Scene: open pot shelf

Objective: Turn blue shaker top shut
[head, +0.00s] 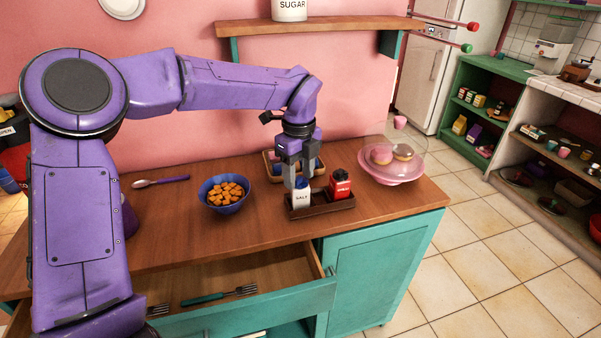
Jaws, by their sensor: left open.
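The shaker labelled SALT (302,197) has a white body and a bluish top, and stands upright in a dark wooden caddy (325,209) on the counter. My left gripper (300,178) points down right at its top, with its jaws open. The fingers partly hide the top, so I cannot tell whether they touch it or how far it is turned. A red shaker (340,186) stands beside it to the right in the same caddy. My right gripper is not in view.
A blue bowl of orange-brown pieces (224,192) stands left of the caddy. A wooden tray (268,168) is behind. A pink cake stand (392,170) with doughnuts is at right. An open drawer (240,303) with forks juts out in front.

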